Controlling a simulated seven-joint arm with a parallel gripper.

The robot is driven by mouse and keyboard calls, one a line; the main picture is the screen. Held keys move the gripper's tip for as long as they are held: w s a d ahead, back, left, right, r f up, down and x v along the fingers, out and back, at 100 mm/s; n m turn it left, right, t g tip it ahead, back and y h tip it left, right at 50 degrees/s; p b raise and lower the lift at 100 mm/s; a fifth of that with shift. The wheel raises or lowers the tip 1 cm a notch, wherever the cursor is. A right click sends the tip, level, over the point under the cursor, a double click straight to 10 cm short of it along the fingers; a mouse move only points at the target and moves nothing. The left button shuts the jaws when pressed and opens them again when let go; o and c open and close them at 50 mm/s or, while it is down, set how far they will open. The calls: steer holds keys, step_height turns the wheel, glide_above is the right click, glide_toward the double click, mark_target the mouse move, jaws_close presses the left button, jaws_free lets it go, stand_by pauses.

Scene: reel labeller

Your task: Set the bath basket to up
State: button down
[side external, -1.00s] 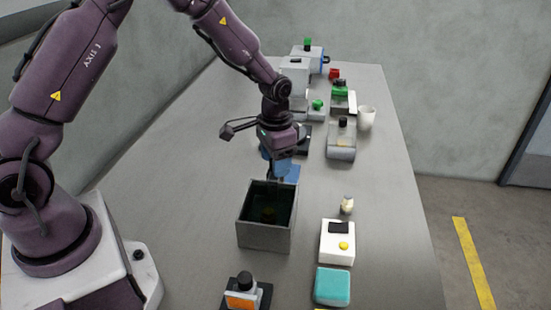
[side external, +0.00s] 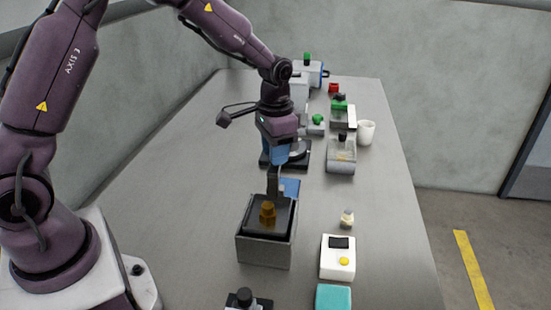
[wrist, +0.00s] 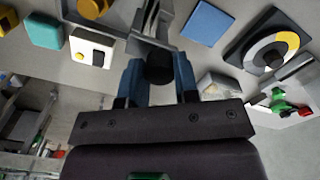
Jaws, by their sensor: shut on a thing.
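The grey open-topped bath (side external: 264,250) stands on the bench in the side external view. Its dark basket (side external: 284,213) sits high, near the bath's rim, with an amber-brown piece (side external: 268,212) on it. An upright grey handle (side external: 273,182) rises from the basket's far side. My gripper (side external: 277,162) is above the bath's far side, its blue fingers shut on the top of this handle. In the wrist view, a black knob (wrist: 159,68) on the handle sits between my gripper's fingers (wrist: 159,82). The bath's inside below the basket is hidden.
A blue square (side external: 291,187) lies just beyond the bath. A white box with a yellow button (side external: 337,258), a small cream bottle (side external: 346,218) and a teal block (side external: 333,298) are to the right. Several devices stand farther back. The bench left of the bath is clear.

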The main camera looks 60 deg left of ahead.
steer(key=shift+r, duration=0.25)
steer(key=c, duration=0.8)
jaws_free()
steer(key=shift+c, duration=0.2)
step_height(320, 180, up, 13)
steer(key=shift+f, duration=0.1)
steer(key=s+d+r+n+t, duration=0.1)
steer(key=s+r+t, duration=0.1)
steer(key=s, duration=0.9)
steer(key=s+d+r+n+t, duration=0.1)
steer(key=s+r+t, duration=0.1)
steer(key=s, duration=0.9)
steer(key=shift+s+d+t, duration=0.35)
steer(key=shift+t, duration=0.45)
